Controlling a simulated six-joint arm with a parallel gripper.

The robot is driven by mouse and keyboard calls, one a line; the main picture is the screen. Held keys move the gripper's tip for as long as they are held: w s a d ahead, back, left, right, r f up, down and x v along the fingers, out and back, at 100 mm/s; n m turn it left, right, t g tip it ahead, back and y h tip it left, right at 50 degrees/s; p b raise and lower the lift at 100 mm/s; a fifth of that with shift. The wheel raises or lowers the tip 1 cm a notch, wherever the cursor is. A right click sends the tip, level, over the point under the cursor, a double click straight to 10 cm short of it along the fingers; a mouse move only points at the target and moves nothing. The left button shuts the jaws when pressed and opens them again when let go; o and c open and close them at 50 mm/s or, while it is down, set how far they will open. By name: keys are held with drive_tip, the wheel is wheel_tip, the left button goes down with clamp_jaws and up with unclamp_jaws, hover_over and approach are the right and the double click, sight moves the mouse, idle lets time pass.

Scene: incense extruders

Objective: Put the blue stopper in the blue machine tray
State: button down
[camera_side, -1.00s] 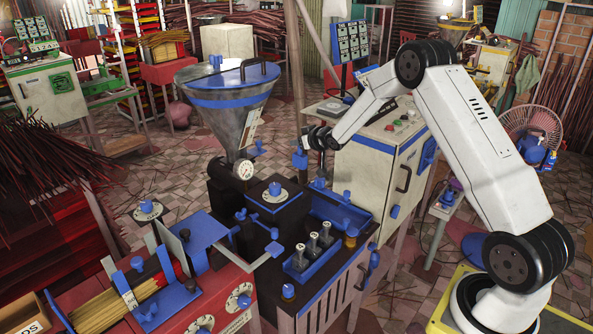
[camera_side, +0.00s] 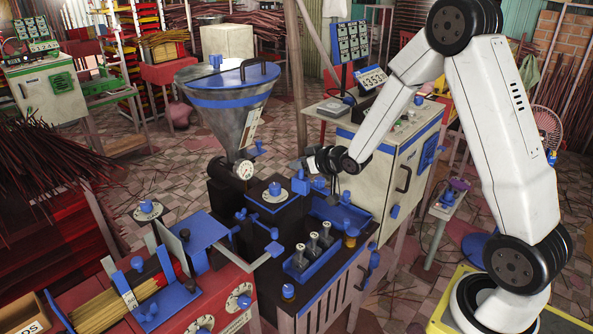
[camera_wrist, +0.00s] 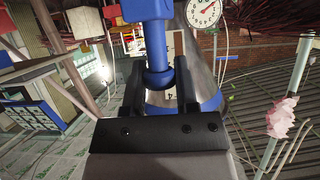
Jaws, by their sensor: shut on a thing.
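My gripper (camera_wrist: 158,92) is shut on the blue stopper (camera_wrist: 160,78), whose rounded end sits between the two black fingers in the wrist view. Its shaft and a wider blue block reach up to the top of that view. The blue tray (camera_side: 328,212) is set in the right back part of the machine top, below my gripper. A blue knob (camera_side: 346,197) stands at the tray.
A white cabinet (camera_side: 372,165) stands close behind on the right. Blue knobs dot the machine top.

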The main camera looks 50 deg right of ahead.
drive_tip(key=s+a, duration=0.4)
drive_tip(key=s, duration=0.3)
drive_tip(key=shift+a+r+n+y, duration=0.3)
drive_tip(key=shift+a+r, duration=0.05)
drive_tip(key=a, duration=0.7)
drive_tip(key=shift+r, duration=0.1)
drive_tip(key=shift+r, duration=2.4)
drive_tip(key=w+d, duration=1)
drive_tip(key=w, duration=0.2)
drive_tip(key=w+d+m+h, duration=0.1)
drive_tip(key=w+d, duration=0.2)
drive_tip(key=d, duration=0.4)
drive_tip(key=w+d+m+h, duration=0.1)
drive_tip(key=w+d+h, duration=0.15)
drive_tip(key=d, duration=0.45)
wheel_tip(320, 180, down, 8)
drive_tip(key=y, duration=0.1)
drive_tip(key=shift+w, duration=0.15)
